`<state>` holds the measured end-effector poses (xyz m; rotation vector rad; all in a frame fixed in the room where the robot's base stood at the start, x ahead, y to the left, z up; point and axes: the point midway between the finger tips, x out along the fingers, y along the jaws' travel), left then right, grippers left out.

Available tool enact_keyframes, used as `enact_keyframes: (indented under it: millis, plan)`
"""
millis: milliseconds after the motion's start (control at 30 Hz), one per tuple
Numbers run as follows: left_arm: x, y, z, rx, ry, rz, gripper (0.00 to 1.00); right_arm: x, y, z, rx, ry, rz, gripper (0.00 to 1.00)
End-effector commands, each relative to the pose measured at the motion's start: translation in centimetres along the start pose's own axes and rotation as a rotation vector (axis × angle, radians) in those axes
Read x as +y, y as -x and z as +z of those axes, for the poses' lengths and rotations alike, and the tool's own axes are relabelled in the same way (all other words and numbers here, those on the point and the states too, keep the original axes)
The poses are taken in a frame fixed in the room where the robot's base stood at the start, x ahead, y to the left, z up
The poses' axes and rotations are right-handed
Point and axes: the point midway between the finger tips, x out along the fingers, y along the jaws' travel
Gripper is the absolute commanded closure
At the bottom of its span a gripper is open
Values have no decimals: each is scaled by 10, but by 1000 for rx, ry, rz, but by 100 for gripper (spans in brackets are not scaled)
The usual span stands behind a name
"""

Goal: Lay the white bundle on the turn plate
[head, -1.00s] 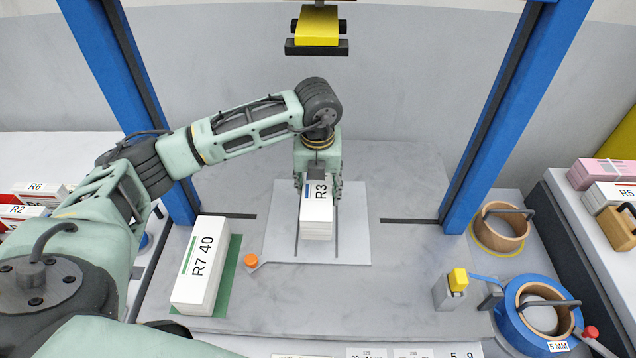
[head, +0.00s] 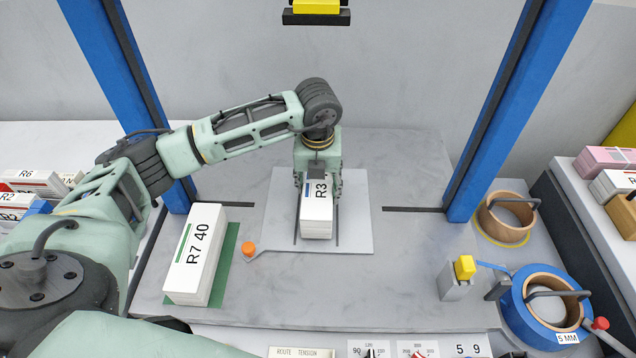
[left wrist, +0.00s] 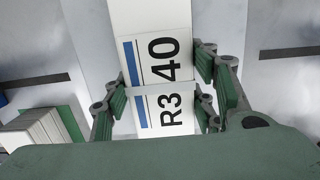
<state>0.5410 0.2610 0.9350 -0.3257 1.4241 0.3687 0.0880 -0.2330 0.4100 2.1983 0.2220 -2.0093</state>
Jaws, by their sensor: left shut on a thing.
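The white bundle marked R3 40 (head: 317,215), with a blue stripe, is over the turn plate (head: 352,225), a pale square plate with dark slots. My left gripper (head: 318,183) is shut on the bundle, with fingers on both its sides. In the left wrist view the bundle (left wrist: 160,75) lies between the green finger pads (left wrist: 165,105). I cannot tell whether its underside touches the plate. My right gripper is not in view.
A second white bundle, R7 40 (head: 196,250), with a green stripe, lies on a green mat left of the plate. An orange knob (head: 249,248) sits by the plate's corner. Blue posts (head: 515,110) flank the bench. Tape rolls (head: 545,300) stand at the right.

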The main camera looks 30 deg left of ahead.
Motion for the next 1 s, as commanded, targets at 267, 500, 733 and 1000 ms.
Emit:
enact_keyframes:
  millis: [267, 500, 733, 1000]
  plan:
    - [-1, -3, 1, -4, 1, -3, 100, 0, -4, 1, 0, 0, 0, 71]
    - [-1, -7, 0, -4, 1, -3, 100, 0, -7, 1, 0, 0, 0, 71]
    - [-1, -8, 0, -4, 0, -3, 40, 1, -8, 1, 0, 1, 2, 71]
    - [0, -10, -1, -1, 0, -1, 25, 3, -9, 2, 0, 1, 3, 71]
